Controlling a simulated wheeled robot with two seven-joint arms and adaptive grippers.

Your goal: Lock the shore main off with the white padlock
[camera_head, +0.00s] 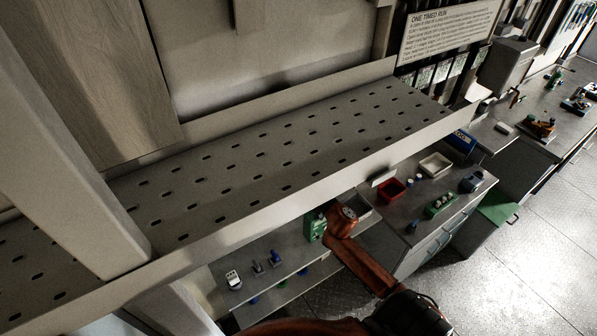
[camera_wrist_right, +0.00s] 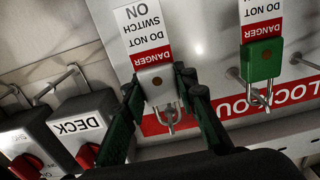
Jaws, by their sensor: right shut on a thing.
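In the right wrist view the picture is upside down. The white padlock (camera_wrist_right: 156,88) is between the fingers of my right gripper (camera_wrist_right: 161,86), which is shut on it. A red-and-white danger tag (camera_wrist_right: 145,32) extends from its body. Its metal shackle shows between the fingers; I cannot tell whether it is still around a peg. The shore main is not identifiable in either view. My left gripper is not in view. The head view does not clearly show the right gripper.
A green padlock (camera_wrist_right: 262,62) with a danger tag hangs beside the white one on the lockout board (camera_wrist_right: 222,108). A box labelled DECK (camera_wrist_right: 85,122) with a red knob is at left. In the head view, a perforated shelf (camera_head: 290,140) overhangs lower shelves and a bench.

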